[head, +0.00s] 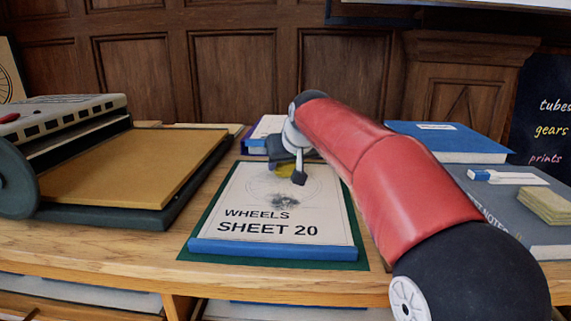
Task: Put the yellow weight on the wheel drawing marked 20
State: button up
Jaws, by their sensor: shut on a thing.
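The wheel drawing (322,215) is a white sheet labelled "WHEELS SHEET 20" on a blue-edged board, lying on a green mat (362,257). A faint wheel shows on its far half, with a dark patch in it. My gripper (288,172) is over the far part of this sheet, shut on the yellow weight (285,170). Only a small part of the weight shows between the dark fingers. I cannot tell for sure whether its underside touches the paper.
A tan board in a dark frame (130,165) with a grey machine (60,120) stands to the left. Another blue-edged item (262,130) lies behind the sheet. A wooden wall stands behind.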

jog(key=shift+r, duration=0.1)
jog(key=o, duration=0.9)
jog(key=shift+f, duration=0.2)
jog(key=o, duration=0.4)
jog(key=shift+o, duration=0.2)
jog(key=shift+r, duration=0.1)
jog(key=shift+r, duration=0.2)
jog(key=v, duration=1.2)
jog(key=shift+p, duration=0.45)
jog(key=shift+s+f, duration=0.1)
jog(key=shift+f, duration=0.05)
